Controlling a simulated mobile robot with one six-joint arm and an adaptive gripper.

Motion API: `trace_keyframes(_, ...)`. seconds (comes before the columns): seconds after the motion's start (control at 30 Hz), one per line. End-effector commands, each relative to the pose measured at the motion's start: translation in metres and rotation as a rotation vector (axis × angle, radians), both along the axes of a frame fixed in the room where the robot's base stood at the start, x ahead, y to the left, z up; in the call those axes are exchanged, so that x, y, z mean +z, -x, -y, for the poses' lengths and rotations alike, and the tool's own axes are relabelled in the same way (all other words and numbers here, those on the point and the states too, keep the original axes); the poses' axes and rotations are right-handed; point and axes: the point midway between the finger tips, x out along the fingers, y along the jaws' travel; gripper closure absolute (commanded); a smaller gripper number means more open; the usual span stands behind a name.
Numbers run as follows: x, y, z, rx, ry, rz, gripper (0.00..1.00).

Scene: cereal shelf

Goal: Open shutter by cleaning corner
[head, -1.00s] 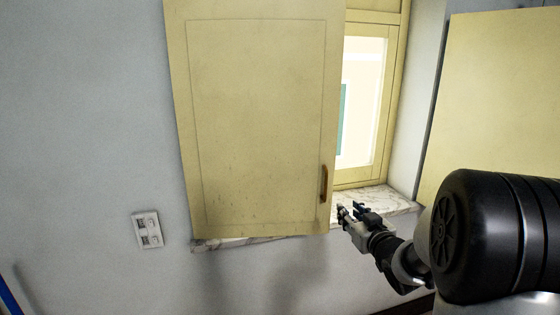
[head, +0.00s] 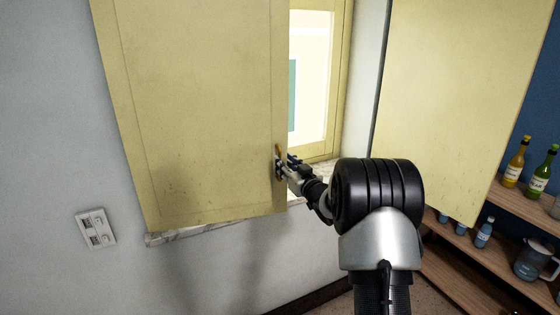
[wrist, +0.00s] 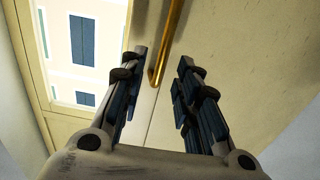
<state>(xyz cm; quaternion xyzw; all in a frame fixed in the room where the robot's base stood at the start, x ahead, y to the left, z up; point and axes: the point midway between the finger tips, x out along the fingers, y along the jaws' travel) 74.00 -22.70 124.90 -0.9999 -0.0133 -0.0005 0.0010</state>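The left shutter (head: 195,100) is a pale yellow panel that covers the left part of the window in the head view. Its brass handle (head: 278,149) is near the lower right edge. My gripper (head: 279,168) is at the handle's lower end. In the wrist view, my gripper (wrist: 163,58) is open, and the handle (wrist: 170,45) reaches down between the fingertips, with its bent lower end between the fingers. Contact with the handle is not visible.
The window (head: 315,75) shows right of the shutter, above a marble sill (head: 178,235). Another yellow panel (head: 450,90) stands at right. Wooden shelves (head: 525,208) with bottles are at far right.

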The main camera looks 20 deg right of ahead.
Motion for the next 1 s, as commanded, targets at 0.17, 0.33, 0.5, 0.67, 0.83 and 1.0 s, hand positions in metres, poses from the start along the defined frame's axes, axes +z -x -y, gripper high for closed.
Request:
trace_keyframes(0.17, -0.001, -0.028, -0.001, 0.001, 0.001, 0.0, 0.7)
trace_keyframes(0.33, 0.0, -0.04, -0.002, 0.001, 0.0, 0.0, 0.7)
trace_keyframes(0.5, 0.0, -0.043, -0.002, 0.0, 0.0, -0.001, 0.7)
trace_keyframes(0.67, 0.0, -0.043, -0.002, 0.0, 0.0, -0.001, 0.7)
trace_keyframes(0.83, 0.0, -0.043, -0.002, 0.0, 0.0, -0.001, 0.81)
trace_keyframes(1.0, 0.0, -0.042, -0.001, 0.0, 0.0, -0.001, 0.92)
